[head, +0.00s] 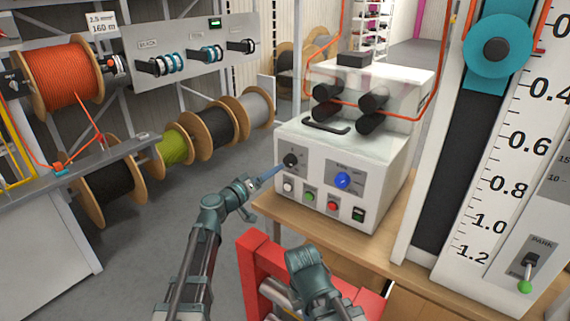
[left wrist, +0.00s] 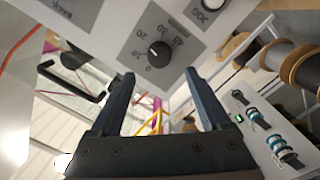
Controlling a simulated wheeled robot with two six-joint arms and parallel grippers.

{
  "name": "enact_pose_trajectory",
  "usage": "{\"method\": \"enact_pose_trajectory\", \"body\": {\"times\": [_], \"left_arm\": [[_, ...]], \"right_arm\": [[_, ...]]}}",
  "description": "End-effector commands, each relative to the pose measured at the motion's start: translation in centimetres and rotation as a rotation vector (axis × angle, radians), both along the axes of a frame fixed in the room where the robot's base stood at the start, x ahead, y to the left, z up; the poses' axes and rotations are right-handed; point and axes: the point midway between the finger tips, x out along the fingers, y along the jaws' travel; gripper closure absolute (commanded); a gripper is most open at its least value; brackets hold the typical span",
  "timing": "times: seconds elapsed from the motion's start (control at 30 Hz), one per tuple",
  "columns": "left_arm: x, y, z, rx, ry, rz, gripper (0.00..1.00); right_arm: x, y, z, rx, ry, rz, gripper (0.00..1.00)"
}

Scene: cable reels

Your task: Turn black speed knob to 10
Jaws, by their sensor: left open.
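The black speed knob (head: 291,160) is on the front panel of a white machine (head: 333,205), at the panel's upper left. In the left wrist view the knob (left wrist: 159,55) sits on a grey dial with numbers from 0 upwards. A small white mark shows on it; I cannot tell exactly which number it points to. My left gripper (head: 279,169) is open and empty, its blue-grey fingers reaching toward the knob. In the left wrist view the gripper (left wrist: 158,74) has the knob just beyond its tips, between the finger lines, with no visible contact.
A blue knob (head: 343,181) is right of the black knob. A black handle (head: 326,125) and rollers are above. A red frame (head: 255,275) stands in front of the wooden bench (head: 300,222).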

Motion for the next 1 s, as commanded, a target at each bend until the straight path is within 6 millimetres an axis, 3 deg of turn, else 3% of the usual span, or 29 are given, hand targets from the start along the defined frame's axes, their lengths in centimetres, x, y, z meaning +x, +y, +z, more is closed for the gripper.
{"method": "enact_pose_trajectory", "body": {"times": [0.1,0.33,0.87,1.0], "left_arm": [[2.3,-1.7,0.0,0.0,0.0,-0.003,0.19],[4.8,-3.8,0.0,0.0,0.0,-0.001,0.19],[5.7,-4.7,0.0,0.0,0.001,-0.001,0.19],[5.7,-4.7,0.0,0.0,0.001,-0.001,0.45]], "right_arm": [[0.0,0.0,0.0,0.0,0.0,0.0,1.0],[0.0,0.0,0.0,0.0,0.0,0.0,1.0],[0.0,0.0,0.0,0.0,0.0,0.0,1.0],[0.0,0.0,0.0,0.0,0.0,0.0,1.0]]}}
